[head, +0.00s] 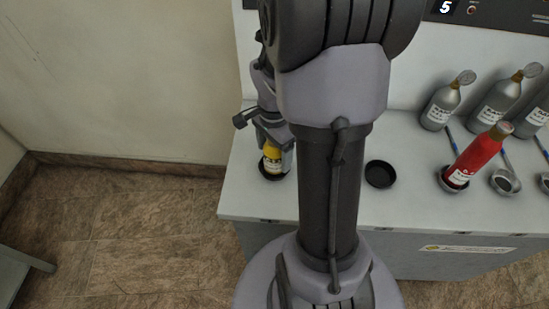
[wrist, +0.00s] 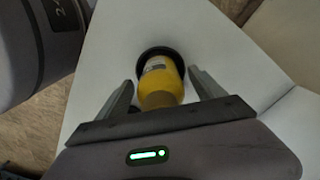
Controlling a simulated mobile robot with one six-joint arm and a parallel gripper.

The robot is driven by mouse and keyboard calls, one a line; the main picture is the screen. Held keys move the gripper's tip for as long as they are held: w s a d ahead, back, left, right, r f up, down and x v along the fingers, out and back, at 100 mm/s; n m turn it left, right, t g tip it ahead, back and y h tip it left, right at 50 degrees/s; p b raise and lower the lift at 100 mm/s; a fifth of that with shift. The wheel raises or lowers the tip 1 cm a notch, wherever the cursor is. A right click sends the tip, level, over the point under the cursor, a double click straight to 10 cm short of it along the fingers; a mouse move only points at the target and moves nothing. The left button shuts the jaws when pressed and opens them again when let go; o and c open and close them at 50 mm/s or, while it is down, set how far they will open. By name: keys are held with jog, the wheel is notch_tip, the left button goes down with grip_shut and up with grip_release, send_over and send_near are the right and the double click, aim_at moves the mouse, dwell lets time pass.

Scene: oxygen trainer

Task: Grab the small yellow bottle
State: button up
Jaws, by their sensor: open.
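The small yellow bottle (head: 272,157) with a white label stands in a round black holder (head: 266,176) near the left end of the white counter. In the wrist view the yellow bottle (wrist: 161,82) lies between the two fingers, with the black holder (wrist: 148,53) around its far end. My gripper (wrist: 163,82) is open, with one finger on each side of the bottle and a gap visible on both sides. In the head view my gripper (head: 272,148) is around the bottle, and my arm hides part of it.
An empty black holder (head: 380,174) sits on the counter (head: 408,208) to the right. Farther right a red bottle (head: 476,158) leans in a holder, with grey bottles (head: 441,105) behind. The counter's left edge is close to the yellow bottle. My arm blocks the middle of the head view.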

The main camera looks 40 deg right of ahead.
jog(key=shift+r, duration=0.1)
grip_shut()
